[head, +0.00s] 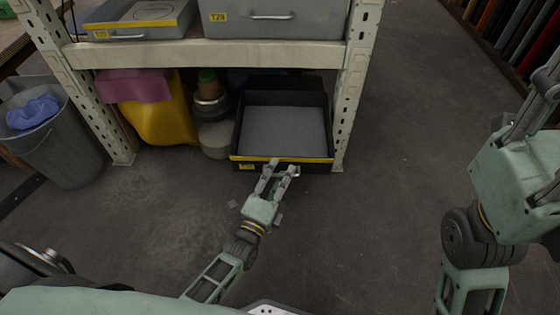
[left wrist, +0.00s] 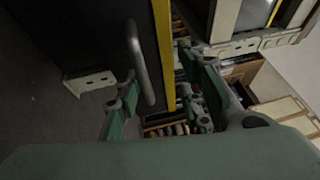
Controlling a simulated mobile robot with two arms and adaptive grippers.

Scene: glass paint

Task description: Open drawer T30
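Drawer T30 (head: 237,140) is the black, yellow-edged drawer at the bottom of the shelf unit. It stands pulled out and its grey inside shows empty; the small label on its front is hard to read. In the left wrist view its grey bar handle (left wrist: 140,62) stands on the dark front. My right gripper (head: 540,95) is raised at the right edge, partly cut off, away from the drawer.
A yellow container (head: 165,115) and cans (head: 213,135) stand left of the drawer. A grey bin (head: 60,150) is farther left. The floor right of the shelf post (head: 352,90) is clear.

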